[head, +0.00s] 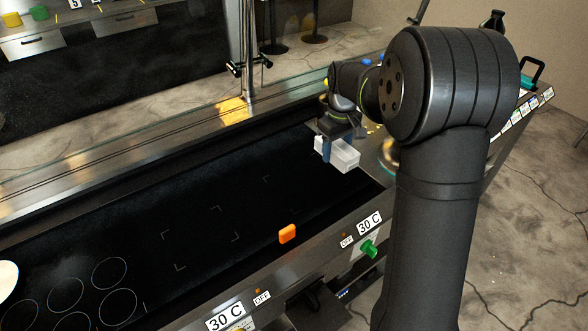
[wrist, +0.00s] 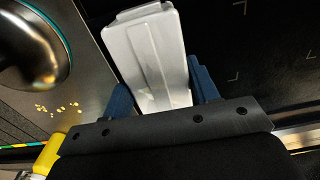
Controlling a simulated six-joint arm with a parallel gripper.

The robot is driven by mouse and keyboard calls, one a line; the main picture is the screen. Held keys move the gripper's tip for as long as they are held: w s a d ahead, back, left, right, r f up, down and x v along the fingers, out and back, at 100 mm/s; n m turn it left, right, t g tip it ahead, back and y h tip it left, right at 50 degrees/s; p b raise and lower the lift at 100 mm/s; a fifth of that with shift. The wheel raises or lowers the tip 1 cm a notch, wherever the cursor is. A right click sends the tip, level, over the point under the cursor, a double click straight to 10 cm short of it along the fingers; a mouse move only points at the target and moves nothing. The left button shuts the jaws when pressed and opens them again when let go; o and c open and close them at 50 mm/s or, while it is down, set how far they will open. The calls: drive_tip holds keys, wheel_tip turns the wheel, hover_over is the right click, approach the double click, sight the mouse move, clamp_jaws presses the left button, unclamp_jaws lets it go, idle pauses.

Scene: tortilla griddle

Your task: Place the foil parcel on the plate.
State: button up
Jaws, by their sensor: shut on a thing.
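A pale grey-white box-shaped piece (head: 343,156), which I take to be the foil parcel, is held over the right end of the dark griddle. In the wrist view the parcel (wrist: 150,55) points up and away from my gripper, with ridges along its face. My gripper (wrist: 162,92) is shut on it, one blue finger on each side. My gripper also shows in the head view (head: 336,143), partly hidden by the arm. A white round thing (head: 6,277), possibly the plate, is cut off at the left edge of the head view.
The dark griddle top (head: 225,190) is largely clear, with corner marks and several drawn circles at left. An orange piece (head: 287,233) lies at its front edge. A rounded metal vessel (wrist: 30,48) stands beside the parcel, with yellow crumbs (wrist: 60,109) near it.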

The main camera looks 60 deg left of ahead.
drive_tip(key=shift+w, duration=0.55)
drive_tip(key=shift+a+f, duration=0.2)
drive_tip(key=shift+f, duration=0.05)
hover_over(300, 174)
wheel_tip(300, 174, down, 6)
drive_tip(key=shift+w+f, duration=0.1)
drive_tip(key=shift+f, duration=2.1)
drive_tip(key=shift+f, duration=0.15)
drive_tip(key=o, duration=1.1)
